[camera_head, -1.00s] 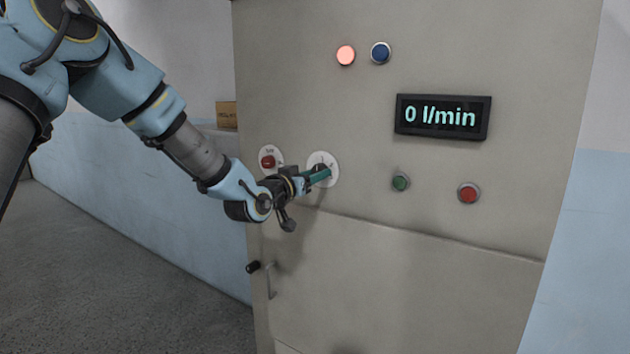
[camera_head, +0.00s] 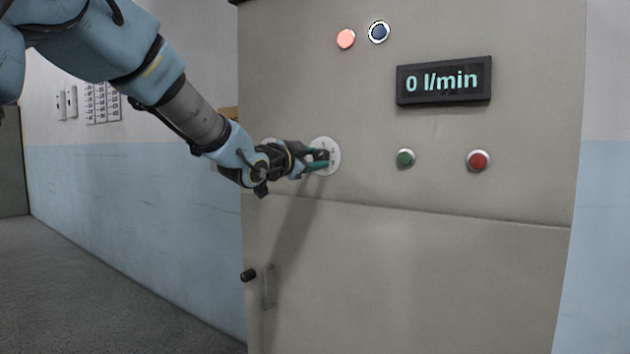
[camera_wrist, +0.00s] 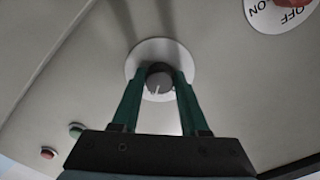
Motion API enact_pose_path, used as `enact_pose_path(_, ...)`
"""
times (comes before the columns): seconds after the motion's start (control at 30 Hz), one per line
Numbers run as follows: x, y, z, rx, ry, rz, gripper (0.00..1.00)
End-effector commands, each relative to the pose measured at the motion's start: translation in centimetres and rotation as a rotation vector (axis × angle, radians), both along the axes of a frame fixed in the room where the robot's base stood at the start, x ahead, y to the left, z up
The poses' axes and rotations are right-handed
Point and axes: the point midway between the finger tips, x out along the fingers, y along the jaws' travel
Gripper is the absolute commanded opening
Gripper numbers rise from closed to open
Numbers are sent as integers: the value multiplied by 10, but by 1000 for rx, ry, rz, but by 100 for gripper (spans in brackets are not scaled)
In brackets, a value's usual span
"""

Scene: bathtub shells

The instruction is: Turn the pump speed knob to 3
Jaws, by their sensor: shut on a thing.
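The pump speed knob (camera_wrist: 158,80) is a small dark grey knob with a pale pointer line, on a round white dial plate (camera_head: 328,146). In the wrist view my gripper (camera_wrist: 158,84) has its green fingers on either side of the knob, shut on it. In the head view my gripper (camera_head: 321,163) reaches the dial from the left and hides most of the knob. The numbers on the dial are too small or hidden to read. The display (camera_head: 444,81) above right shows 0 l/min.
A green button (camera_head: 405,159) and a red button (camera_head: 478,160) sit right of the dial. A pale red lamp (camera_head: 346,39) and a dark blue button (camera_head: 378,32) are above. In the wrist view an ON/OFF switch plate (camera_wrist: 268,16) is close by. A handle (camera_head: 268,287) is lower left.

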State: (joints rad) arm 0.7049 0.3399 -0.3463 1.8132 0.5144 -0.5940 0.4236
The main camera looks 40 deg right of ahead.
Motion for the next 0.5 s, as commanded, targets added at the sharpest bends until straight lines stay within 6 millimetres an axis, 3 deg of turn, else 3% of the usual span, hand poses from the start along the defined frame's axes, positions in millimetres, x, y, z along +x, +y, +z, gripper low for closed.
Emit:
enact_pose_path(0.03, -1, 0, -6, 9, -46, -1, 0)
enact_pose_path(0.5, 1, 0, -3, 123, -477, 1, 0)
